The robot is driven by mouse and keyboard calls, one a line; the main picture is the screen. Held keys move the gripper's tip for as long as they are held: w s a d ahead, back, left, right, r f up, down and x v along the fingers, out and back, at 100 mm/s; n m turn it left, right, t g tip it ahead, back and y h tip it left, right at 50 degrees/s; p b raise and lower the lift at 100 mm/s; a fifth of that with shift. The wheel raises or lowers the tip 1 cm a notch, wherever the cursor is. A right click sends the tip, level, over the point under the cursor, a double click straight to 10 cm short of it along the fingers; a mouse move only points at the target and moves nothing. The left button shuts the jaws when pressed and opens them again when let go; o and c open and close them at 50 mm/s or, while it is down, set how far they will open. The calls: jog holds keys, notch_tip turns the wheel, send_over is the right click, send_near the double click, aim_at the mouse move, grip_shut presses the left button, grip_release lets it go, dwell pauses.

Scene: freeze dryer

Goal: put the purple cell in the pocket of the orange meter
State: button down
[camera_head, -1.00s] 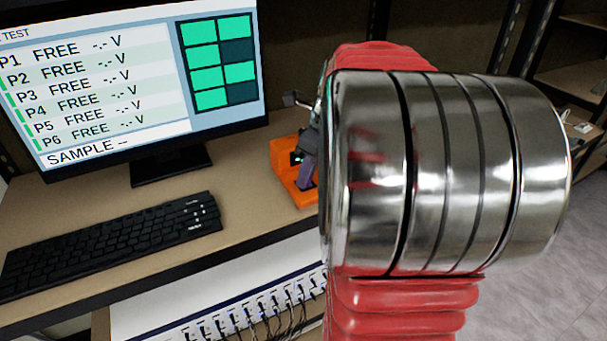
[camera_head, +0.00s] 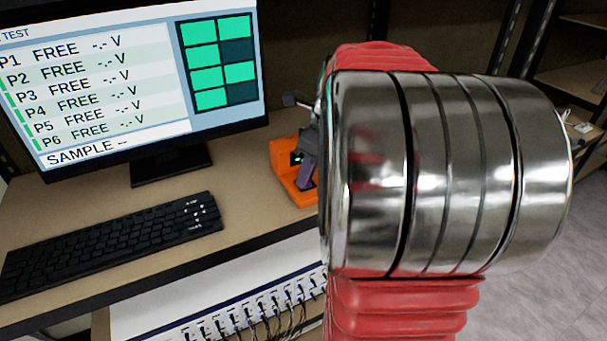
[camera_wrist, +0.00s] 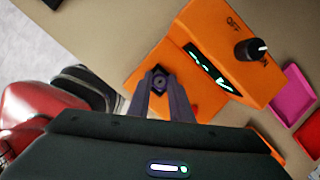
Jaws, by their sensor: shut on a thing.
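The orange meter (camera_head: 282,165) stands on the desk beside the monitor, partly hidden behind my arm. In the wrist view the meter (camera_wrist: 205,48) shows a black knob with OFF and ON marks and a lit display. My gripper (camera_wrist: 162,92) is shut on the purple cell (camera_wrist: 159,80), seen nearly end-on at the fingertips, over the lower part of the meter.
A monitor (camera_head: 90,85) and a black keyboard (camera_head: 115,240) are on the desk left of the meter. A pink tray (camera_wrist: 290,88) and a red tray (camera_wrist: 311,132) lie close to the meter in the wrist view. A row of cabled sockets (camera_head: 270,320) is below the desk edge.

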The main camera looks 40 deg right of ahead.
aim_at(315, 186)
jog(key=shift+s+a+f, duration=0.1)
jog(key=shift+s+f, duration=0.15)
jog(key=shift+f, duration=0.4)
jog(key=c, duration=1.5)
grip_release()
jog(key=shift+a, duration=0.1)
jog(key=shift+r, duration=0.1)
jog(key=shift+w+d+v, duration=0.1)
jog(key=shift+w+v, duration=0.05)
jog(key=shift+v, duration=1.35)
jog(key=shift+w+d+v, duration=0.15)
jog(key=shift+v, duration=1.3)
jog(key=shift+w+d+v, duration=0.1)
jog(key=shift+v, duration=1.4)
jog(key=shift+w+r+n, duration=0.1)
jog(key=shift+n, duration=0.2)
